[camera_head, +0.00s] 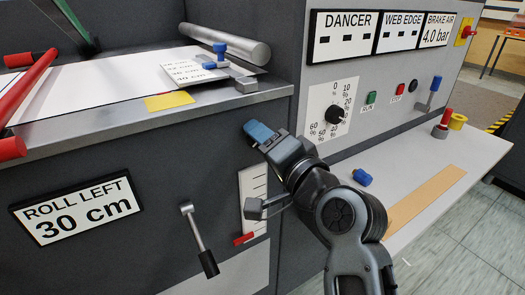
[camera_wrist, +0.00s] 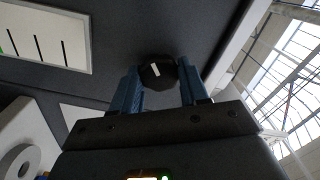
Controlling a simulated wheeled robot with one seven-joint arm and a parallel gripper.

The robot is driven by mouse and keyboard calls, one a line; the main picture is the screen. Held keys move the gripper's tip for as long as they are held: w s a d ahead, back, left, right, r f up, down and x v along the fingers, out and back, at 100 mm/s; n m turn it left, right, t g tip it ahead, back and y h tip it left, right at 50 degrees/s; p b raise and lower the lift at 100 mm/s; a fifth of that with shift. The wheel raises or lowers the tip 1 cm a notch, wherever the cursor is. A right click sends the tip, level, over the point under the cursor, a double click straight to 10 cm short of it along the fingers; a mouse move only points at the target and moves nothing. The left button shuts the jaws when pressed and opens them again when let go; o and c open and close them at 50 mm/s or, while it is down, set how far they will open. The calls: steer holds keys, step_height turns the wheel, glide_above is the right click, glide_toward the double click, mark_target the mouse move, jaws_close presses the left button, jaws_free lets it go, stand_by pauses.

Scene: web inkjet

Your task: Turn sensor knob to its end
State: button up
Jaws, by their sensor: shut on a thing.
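A round black knob (camera_wrist: 158,72) with a short, slightly tilted white mark sits between the two blue fingers of my gripper (camera_wrist: 158,85) in the wrist view. The fingers are shut on it from both sides. In the head view my gripper (camera_head: 260,133) is at the dark front panel, below the ledge's right end, and hides the held knob. Another black knob (camera_head: 334,115) with a white pointer stands free on a percent dial (camera_head: 345,92) on the light panel to the right. I cannot tell from any label which is the sensor knob.
A white tick scale (camera_head: 262,180) with a red marker (camera_head: 243,239) is below my gripper. A lever with a black grip (camera_head: 208,262) hangs to the left. A blue piece (camera_head: 362,177) lies on the right shelf, near my arm. Green and red buttons are beyond the dial.

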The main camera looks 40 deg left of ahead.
steer(key=n+b, duration=0.3)
steer(key=n, duration=0.2)
steer(key=n+b, duration=0.4)
steer(key=n, duration=0.1)
steer(key=shift+s+f, duration=0.1)
steer(key=shift+f, duration=0.1)
steer(key=shift+n+b, duration=0.3)
steer(key=o, duration=1.1)
steer(key=shift+r, duration=0.15)
steer(key=shift+c, duration=0.2)
steer(key=v, duration=0.7)
steer(key=shift+d+p, duration=0.35)
steer(key=shift+s, duration=0.1)
